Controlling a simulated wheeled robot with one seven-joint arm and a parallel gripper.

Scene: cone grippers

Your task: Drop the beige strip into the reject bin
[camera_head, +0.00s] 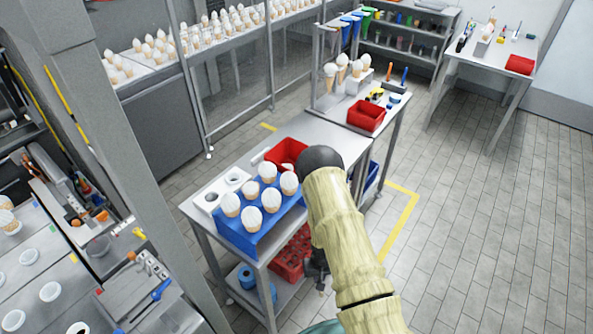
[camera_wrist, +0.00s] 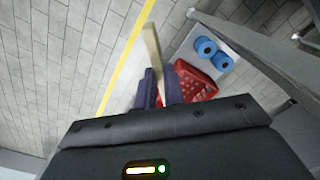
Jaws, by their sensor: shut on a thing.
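My gripper (camera_wrist: 158,78) is shut on the beige strip (camera_wrist: 153,46), which sticks out beyond the two dark fingertips in the wrist view. In the head view my gripper (camera_head: 318,268) hangs low beside the table's right side, partly behind my arm; I cannot make out the strip there. Red containers are in view: a red bin (camera_head: 284,152) on the table, partly hidden by my arm, and a red crate (camera_head: 288,262) on the shelf below. The crate also shows in the wrist view (camera_wrist: 196,79), behind and right of the fingers. I cannot tell which is the reject bin.
The metal table (camera_head: 330,133) carries a blue rack (camera_head: 238,237) with several white-topped cones. Blue rolls (camera_head: 247,279) sit on its lower shelf. Another red bin (camera_head: 366,115) stands on the farther table. The tiled floor (camera_head: 490,220) to the right is clear.

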